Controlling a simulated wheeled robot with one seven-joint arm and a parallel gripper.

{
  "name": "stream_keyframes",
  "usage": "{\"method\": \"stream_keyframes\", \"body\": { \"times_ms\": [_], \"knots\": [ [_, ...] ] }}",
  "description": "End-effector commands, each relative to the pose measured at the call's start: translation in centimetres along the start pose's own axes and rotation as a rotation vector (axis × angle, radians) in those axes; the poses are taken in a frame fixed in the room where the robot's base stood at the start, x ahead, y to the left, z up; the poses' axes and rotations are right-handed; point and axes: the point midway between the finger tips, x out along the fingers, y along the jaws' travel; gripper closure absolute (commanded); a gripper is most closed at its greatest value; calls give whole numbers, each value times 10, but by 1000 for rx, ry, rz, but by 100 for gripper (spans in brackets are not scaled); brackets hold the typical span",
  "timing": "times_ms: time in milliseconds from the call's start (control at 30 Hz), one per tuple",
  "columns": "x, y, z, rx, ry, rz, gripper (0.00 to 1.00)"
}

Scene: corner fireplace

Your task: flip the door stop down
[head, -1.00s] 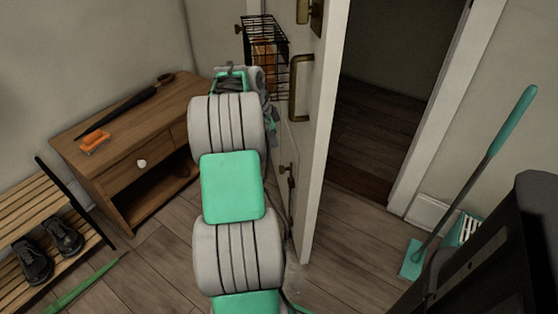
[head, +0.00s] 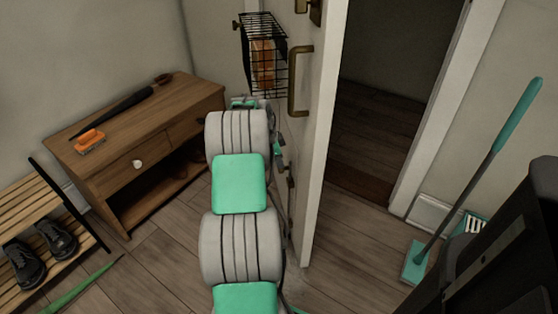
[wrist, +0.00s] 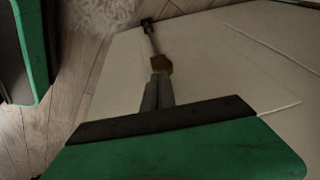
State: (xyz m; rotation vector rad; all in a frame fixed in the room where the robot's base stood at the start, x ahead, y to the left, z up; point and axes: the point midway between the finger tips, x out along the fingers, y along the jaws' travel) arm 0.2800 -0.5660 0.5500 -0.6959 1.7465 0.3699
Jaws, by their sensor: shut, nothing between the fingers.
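The door stop (wrist: 150,40) shows in the wrist view on the pale door face (wrist: 215,60). It has a brass mount, a thin rod and a dark tip. The rod runs from the mount toward the top of the picture, near the door's edge and the floor. My gripper (wrist: 160,80) is shut and empty, its grey fingertips at the brass mount; I cannot tell whether they touch it. A small brass part shows low on the door beside my arm.
A wooden cabinet (head: 110,185) and a shoe bench (head: 35,205) stand at left. A wire basket (head: 265,50) hangs at the door's back side. A teal broom (head: 470,190) leans at right of the doorway. A pale shaggy rug (wrist: 100,25) lies beyond the door's edge.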

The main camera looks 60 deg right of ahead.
Motion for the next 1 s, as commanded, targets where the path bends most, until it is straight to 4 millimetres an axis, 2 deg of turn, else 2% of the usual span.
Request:
{"method": "stream_keyframes", "body": {
  "times_ms": [167, 400, 467, 800, 867, 1000],
  "knots": [
    [1, 0, 0, 0, 0, 0, 100],
    [32, 4, 10, -1, 0, 2, 100],
    [35, 4, 10, -1, 0, 0, 100],
    [32, 5, 10, -1, 0, 2, 100],
    [26, 5, 9, -1, 0, 1, 100],
    [0, 7, 4, -4, 0, -3, 100]
  ]
}}
